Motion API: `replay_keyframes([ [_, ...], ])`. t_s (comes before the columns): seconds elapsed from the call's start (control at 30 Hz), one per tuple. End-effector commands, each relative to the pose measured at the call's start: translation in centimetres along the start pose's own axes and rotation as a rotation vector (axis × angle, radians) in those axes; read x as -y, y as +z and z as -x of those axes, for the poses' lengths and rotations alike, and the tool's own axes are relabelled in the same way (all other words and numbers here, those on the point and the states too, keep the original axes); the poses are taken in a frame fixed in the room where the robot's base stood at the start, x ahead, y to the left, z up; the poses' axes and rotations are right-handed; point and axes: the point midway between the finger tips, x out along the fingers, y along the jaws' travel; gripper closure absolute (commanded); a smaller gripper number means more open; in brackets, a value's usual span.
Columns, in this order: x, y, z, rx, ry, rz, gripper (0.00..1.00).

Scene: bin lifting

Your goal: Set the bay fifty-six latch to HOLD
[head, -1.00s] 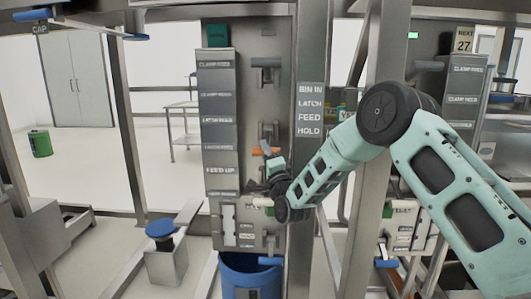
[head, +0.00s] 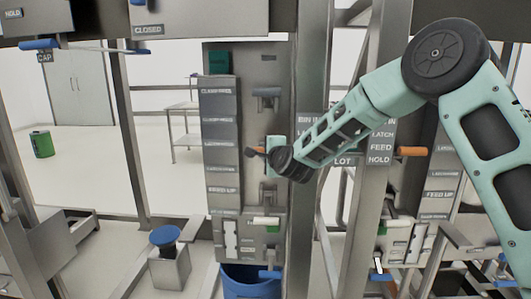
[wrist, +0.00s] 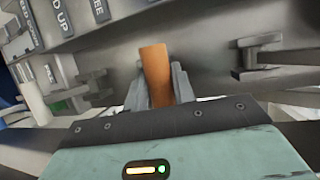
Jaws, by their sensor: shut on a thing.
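The latch handle is orange; in the wrist view it (wrist: 155,72) stands between the two fingers of my gripper (wrist: 157,90). The fingers are shut on it. In the head view my gripper (head: 266,152) is at the middle of the grey bay panel (head: 268,65), and only a small dark orange bit of the handle shows at its left. The label plate (head: 310,119) right of the panel reads BIN IN at its top; its lower lines are hidden by my arm. Which setting the handle points to cannot be told. No bay number is readable.
A second orange handle (head: 412,151) sits at the right beside a plate (head: 380,145) reading LATCH, FEED, HOLD. Grey levers (head: 267,93) are on the panel above my gripper. A blue bin (head: 250,281) stands below. A steel post (head: 300,225) rises just right of the panel.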

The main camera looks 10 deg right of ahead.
Motion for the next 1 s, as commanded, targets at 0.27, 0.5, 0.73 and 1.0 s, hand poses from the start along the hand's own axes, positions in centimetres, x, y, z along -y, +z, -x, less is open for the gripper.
replay_keyframes([
  [0.27,1.4,-0.2,-0.3,-0.003,-0.018,0.006,1.0],
  [0.5,1.8,-0.2,-0.3,-0.004,-0.023,0.008,1.0],
  [0.73,1.8,-0.3,-0.3,-0.005,-0.025,0.009,1.0],
  [1.0,1.6,-0.2,-0.3,-0.004,-0.019,0.007,0.53],
])
